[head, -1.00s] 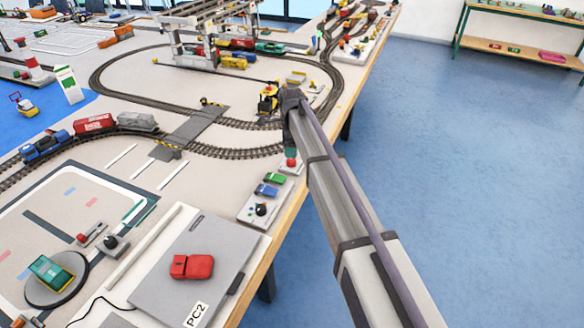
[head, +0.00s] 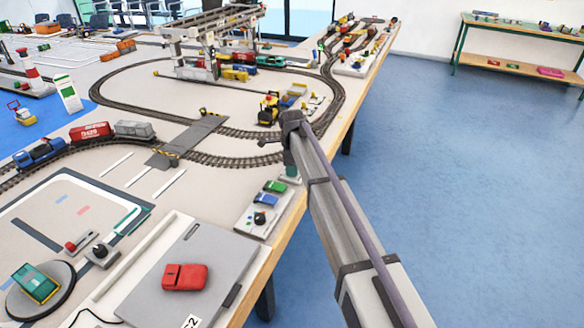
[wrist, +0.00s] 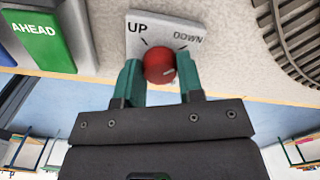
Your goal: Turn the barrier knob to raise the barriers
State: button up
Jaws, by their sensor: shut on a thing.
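The red barrier knob (wrist: 159,66) sits on a pale plate (wrist: 185,24) marked UP on the left and DOWN on the right in the wrist view. My gripper (wrist: 160,78) has its two teal fingers on either side of the knob, shut on it. I cannot make out where the knob points. In the head view my gripper (head: 291,172) is low at the table's right edge, and the knob is hidden there. The level crossing (head: 190,138) lies across the tracks, with yellow-and-black barrier parts (head: 166,154) beside it; their angle is too small to tell.
A green AHEAD block (wrist: 38,42) stands left of the plate. Curved track (wrist: 290,35) runs to its right. Blue floor is clear at right.

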jog(key=shift+c, duration=0.4)
jog(key=n, duration=0.4)
jog(key=shift+n, duration=0.4)
jog(key=n, duration=0.4)
jog(key=shift+n, duration=0.3)
jog(key=n, duration=0.4)
jog(key=shift+n, duration=2.2)
